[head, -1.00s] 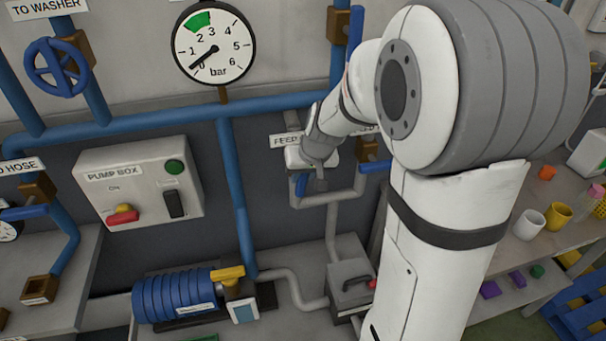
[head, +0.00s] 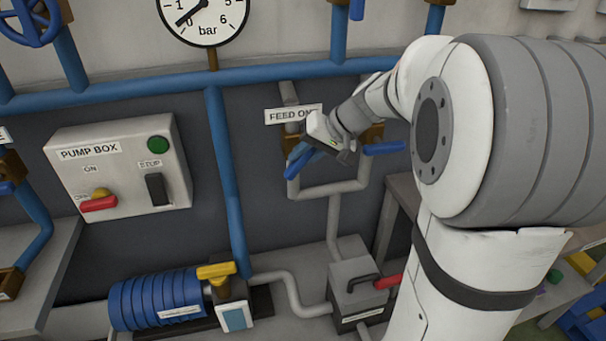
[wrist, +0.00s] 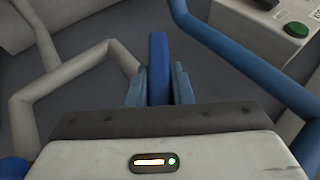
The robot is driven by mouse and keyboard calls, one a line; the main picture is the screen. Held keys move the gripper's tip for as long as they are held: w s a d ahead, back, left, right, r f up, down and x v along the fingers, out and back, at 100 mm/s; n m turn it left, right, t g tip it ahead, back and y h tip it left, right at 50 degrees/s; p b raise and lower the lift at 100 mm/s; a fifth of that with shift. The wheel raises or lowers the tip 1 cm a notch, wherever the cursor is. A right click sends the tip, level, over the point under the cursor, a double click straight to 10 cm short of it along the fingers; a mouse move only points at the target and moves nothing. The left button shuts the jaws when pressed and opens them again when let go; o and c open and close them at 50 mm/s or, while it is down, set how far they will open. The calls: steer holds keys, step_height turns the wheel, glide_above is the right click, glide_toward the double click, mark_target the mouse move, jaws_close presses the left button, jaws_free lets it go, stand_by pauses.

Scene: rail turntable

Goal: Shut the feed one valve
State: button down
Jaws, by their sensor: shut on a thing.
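The feed one valve sits under the sign "FEED ONE" (head: 293,115), partly hidden behind my wrist in the head view. Its blue lever handle (head: 292,166) points out and down to the left. My gripper (head: 312,152) is at the handle. In the wrist view the handle (wrist: 158,50) stands upright between the two blue-grey finger pads of my gripper (wrist: 158,85), which are closed on it from both sides. The valve body is mostly hidden.
A second blue lever (head: 384,148) is close on the right; its label is hidden. Grey pipes (head: 335,190) run below. The pump box (head: 120,165) hangs at left, with a blue motor (head: 155,302) and a grey box (head: 362,285) below. The gauge (head: 203,15) needle is near zero.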

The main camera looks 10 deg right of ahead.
steer(key=y+b, duration=0.1)
steer(key=b, duration=0.1)
steer(key=m+y+b, duration=0.1)
steer(key=y+b, duration=0.1)
steer(key=b, duration=0.1)
steer(key=f+y+b, duration=0.1)
steer(key=y+b, duration=0.1)
steer(key=shift+d+f+t, duration=0.1)
steer(key=shift+d+t, duration=0.2)
steer(key=shift+t, duration=0.1)
steer(key=m+y+b, duration=0.1)
steer(key=y+b, duration=0.2)
steer(key=shift+f+t, duration=0.1)
steer(key=shift+t, duration=0.2)
steer(key=shift+m+t+y+b, duration=0.4)
steer(key=shift+m+y+b, duration=0.1)
steer(key=shift+y+b, duration=0.4)
steer(key=c, duration=1.3)
jaws_free()
steer(key=shift+r, duration=0.2)
